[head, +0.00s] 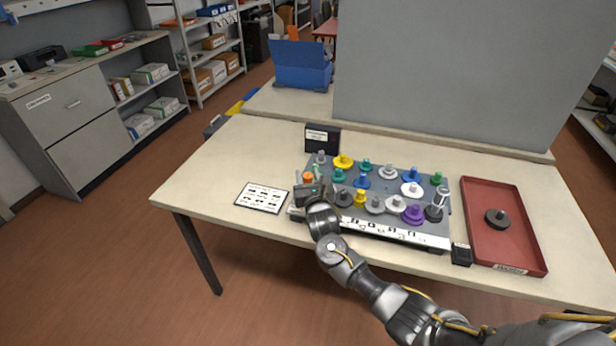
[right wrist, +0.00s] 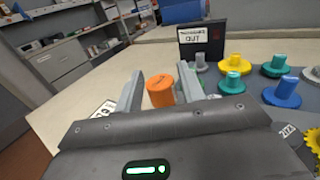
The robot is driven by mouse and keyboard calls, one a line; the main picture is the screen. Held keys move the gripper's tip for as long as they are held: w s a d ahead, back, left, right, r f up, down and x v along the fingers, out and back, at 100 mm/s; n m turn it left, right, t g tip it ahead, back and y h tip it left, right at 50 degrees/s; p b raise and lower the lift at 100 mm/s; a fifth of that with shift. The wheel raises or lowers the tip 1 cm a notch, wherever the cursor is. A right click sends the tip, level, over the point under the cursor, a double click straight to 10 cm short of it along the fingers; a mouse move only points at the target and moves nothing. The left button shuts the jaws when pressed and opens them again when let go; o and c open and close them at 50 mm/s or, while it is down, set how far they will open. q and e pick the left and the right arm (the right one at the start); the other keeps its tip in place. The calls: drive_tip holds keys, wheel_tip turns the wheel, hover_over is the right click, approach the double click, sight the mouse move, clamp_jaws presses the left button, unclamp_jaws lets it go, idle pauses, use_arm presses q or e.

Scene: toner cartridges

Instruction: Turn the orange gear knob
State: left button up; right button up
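The orange gear knob (head: 307,177) stands at the left end of the grey gear board (head: 322,160), partly hidden by my right gripper in the head view. In the right wrist view the orange knob (right wrist: 160,90) shows upright between the two fingers of my right gripper (right wrist: 162,84). The fingers stand apart on either side of it, with a narrow gap visible on the left; contact on the right is hard to tell. My right gripper (head: 309,188) reaches in from the front edge of the table. My left gripper is in neither view.
Several other coloured gear knobs fill the board, including a yellow one (head: 344,161) and a purple one (head: 413,213). A black sign box (head: 322,138) stands behind. A red tray (head: 506,251) with a dark gear (head: 497,218) lies right. A printed card (head: 262,197) lies left.

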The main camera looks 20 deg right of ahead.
drive_tip(key=c, duration=0.7)
drive_tip(key=shift+o, duration=0.2)
drive_tip(key=shift+n+y, duration=0.3)
drive_tip(key=shift+y, duration=0.2)
